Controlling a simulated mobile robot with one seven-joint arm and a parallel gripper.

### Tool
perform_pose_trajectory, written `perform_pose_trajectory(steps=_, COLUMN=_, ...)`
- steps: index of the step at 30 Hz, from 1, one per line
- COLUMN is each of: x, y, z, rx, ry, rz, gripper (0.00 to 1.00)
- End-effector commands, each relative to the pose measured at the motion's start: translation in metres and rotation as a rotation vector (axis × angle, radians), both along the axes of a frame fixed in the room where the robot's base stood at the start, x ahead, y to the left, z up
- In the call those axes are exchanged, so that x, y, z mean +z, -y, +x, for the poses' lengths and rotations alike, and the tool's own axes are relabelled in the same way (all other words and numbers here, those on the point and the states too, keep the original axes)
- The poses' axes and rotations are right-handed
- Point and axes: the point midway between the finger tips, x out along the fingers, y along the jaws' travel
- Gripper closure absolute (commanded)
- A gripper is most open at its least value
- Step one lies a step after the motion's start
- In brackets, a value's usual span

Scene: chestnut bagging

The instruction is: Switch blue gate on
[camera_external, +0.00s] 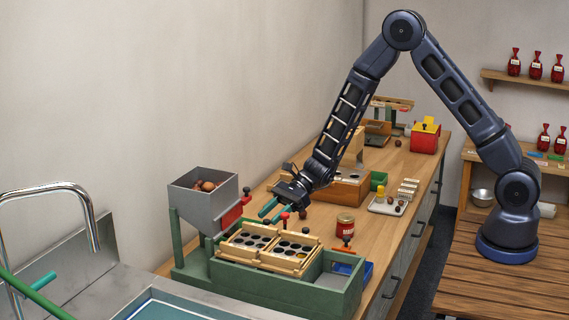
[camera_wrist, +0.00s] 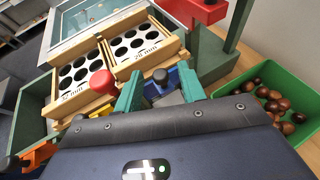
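A blue part (camera_wrist: 153,91), apparently the blue gate, shows in the wrist view between and just beyond my fingers. In the external view my gripper (camera_external: 270,209) hangs low behind the wooden sorting trays, right of the hopper. The blue gate cannot be made out there. Most of its body is hidden by the fingers in the wrist view.
The hopper (camera_external: 203,212) holds chestnuts, with a red gate (camera_external: 234,213) beside it. Wooden trays (camera_external: 240,254) with round holes sit in a green frame (camera_external: 290,291). A red knob (camera_wrist: 103,82) stands close left of my fingers. A green bin (camera_wrist: 262,72) of chestnuts lies right.

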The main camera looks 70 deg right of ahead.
Motion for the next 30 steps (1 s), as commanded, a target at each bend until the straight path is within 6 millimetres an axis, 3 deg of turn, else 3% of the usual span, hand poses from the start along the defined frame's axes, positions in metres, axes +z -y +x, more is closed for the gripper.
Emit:
perform_pose_trajectory(steps=11, x=0.002, y=0.007, z=-0.003, rx=0.000, ry=-0.002, rz=-0.001, gripper=0.60)
perform_pose_trajectory(steps=24, x=0.030, y=0.071, z=-0.029, rx=-0.004, ry=-0.002, rz=-0.002, gripper=0.60)
perform_pose_trajectory(steps=30, x=0.038, y=0.088, z=-0.037, rx=-0.001, ry=-0.001, rz=-0.001, gripper=0.60)
